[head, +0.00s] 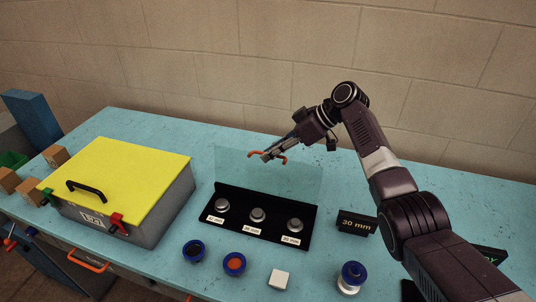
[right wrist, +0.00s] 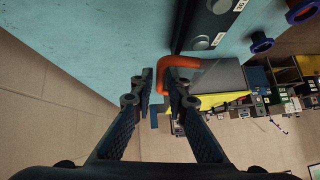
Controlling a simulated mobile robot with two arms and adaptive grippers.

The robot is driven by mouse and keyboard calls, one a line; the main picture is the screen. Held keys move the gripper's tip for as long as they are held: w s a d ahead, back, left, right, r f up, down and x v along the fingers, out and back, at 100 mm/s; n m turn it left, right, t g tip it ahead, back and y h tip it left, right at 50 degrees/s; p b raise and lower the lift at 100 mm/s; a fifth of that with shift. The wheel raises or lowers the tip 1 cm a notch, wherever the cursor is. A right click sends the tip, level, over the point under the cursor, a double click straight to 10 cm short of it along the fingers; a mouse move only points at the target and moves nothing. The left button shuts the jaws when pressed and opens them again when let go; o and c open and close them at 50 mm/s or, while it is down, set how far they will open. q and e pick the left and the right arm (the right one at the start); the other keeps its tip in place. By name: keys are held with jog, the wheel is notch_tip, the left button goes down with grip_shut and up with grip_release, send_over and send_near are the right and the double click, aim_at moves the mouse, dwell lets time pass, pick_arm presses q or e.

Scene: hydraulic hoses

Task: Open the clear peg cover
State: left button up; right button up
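The clear peg cover (head: 300,185) is a transparent panel standing raised behind the black peg base (head: 272,208). Three grey pegs (head: 257,214) with white labels sit uncovered on the base. An orange handle (head: 283,156) is at the cover's upper edge. My right gripper (head: 268,155) is at this handle. In the right wrist view, the fingers (right wrist: 159,84) are close on either side of the orange handle (right wrist: 181,62), which fills the gap between them. The clear panel is hard to make out there. My left gripper is not in view.
A grey box with a yellow lid (head: 125,170) stands on the blue table (head: 200,130) at left. Blue ring fittings (head: 194,250), a white cube (head: 279,279) and a blue-topped fitting (head: 351,277) are in front. A black "30 mm" sign (head: 356,223) stands right.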

jog(key=v, duration=1)
jog(key=shift+d+r, duration=0.15)
jog(key=shift+d, duration=0.1)
